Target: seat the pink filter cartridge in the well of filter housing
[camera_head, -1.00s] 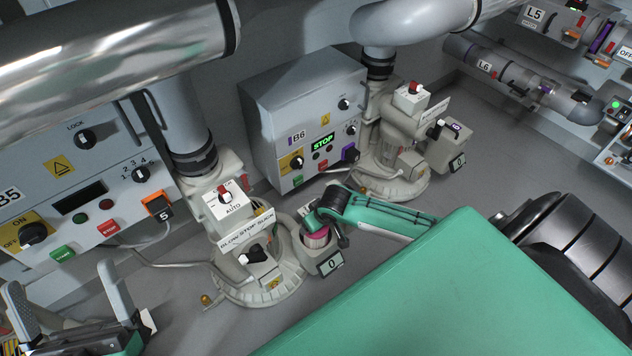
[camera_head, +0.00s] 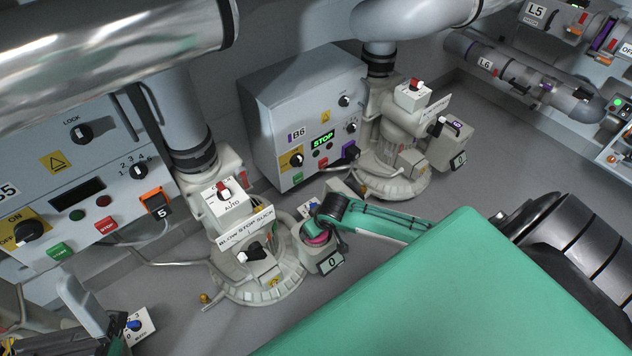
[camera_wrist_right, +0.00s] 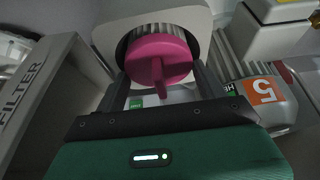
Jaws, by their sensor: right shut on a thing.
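The pink filter cartridge (camera_head: 317,240) is at the mouth of the filter housing (camera_head: 306,258), the pale cup beside the left blower with a "0" display. In the right wrist view the cartridge (camera_wrist_right: 159,58) is a pink disc with a raised grip bar, facing the dark round well of the housing (camera_wrist_right: 105,36). It looks partly inside; its depth is hidden. My right gripper (camera_wrist_right: 160,88) is shut on the cartridge; in the head view its fingers are largely hidden by the wrist.
The left blower (camera_head: 262,275) stands against the housing, with its AUTO switch box (camera_head: 226,200). Control cabinet B6 (camera_head: 305,115) and the right blower (camera_head: 395,170) are behind. A grey box marked FILTER (camera_wrist_right: 35,100) is close at left in the wrist view.

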